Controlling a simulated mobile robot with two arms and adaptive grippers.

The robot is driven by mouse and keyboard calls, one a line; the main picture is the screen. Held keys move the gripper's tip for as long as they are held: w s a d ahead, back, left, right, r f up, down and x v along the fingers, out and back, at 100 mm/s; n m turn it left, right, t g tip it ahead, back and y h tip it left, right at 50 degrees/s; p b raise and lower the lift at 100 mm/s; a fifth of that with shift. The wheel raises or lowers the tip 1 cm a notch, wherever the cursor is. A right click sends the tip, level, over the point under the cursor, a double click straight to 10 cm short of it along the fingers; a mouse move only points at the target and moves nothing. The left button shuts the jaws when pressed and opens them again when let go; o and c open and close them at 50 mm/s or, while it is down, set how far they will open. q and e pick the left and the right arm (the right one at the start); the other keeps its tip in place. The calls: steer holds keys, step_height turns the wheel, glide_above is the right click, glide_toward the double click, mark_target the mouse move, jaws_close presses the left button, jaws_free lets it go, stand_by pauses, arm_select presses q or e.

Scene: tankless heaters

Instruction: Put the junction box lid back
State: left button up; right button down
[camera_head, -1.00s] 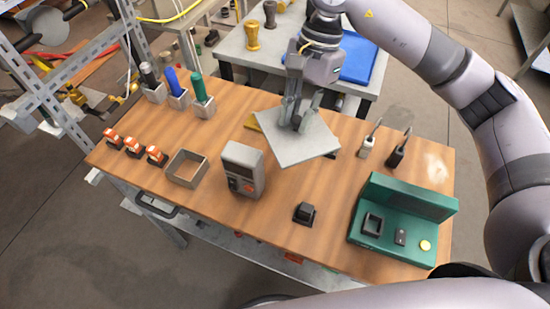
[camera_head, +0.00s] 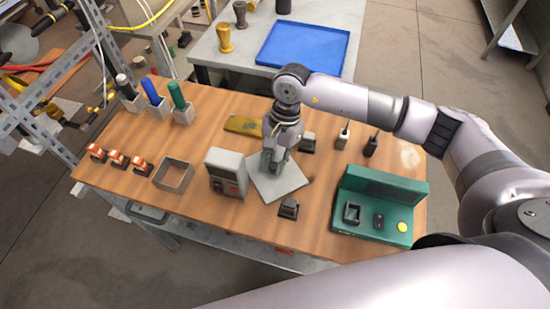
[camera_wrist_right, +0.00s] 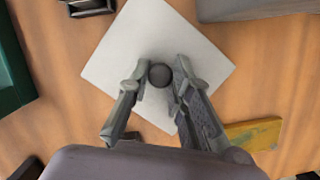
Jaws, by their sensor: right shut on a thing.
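The lid is a flat, light grey square plate (camera_head: 290,187) with a dark round knob in its middle, seen in the right wrist view (camera_wrist_right: 150,35). My right gripper (camera_head: 273,166) points down over it, its fingers on both sides of the knob (camera_wrist_right: 160,75), shut on it. The lid is low over the table's middle; I cannot tell whether it touches the wood. An open, empty square box (camera_head: 173,175) stands to the left, apart from the lid. My left gripper is not in view.
A grey device (camera_head: 226,173) stands close left of the lid. A small black block (camera_head: 289,209) is in front, a yellow piece (camera_head: 243,125) behind, and a green case (camera_head: 380,205) to the right. Orange clamps (camera_head: 117,159) sit at far left.

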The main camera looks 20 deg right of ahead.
steer(key=c, duration=1.9)
jaws_free()
steer(key=shift+f, duration=0.1)
steer(key=o, duration=0.5)
steer(key=shift+c, duration=0.2)
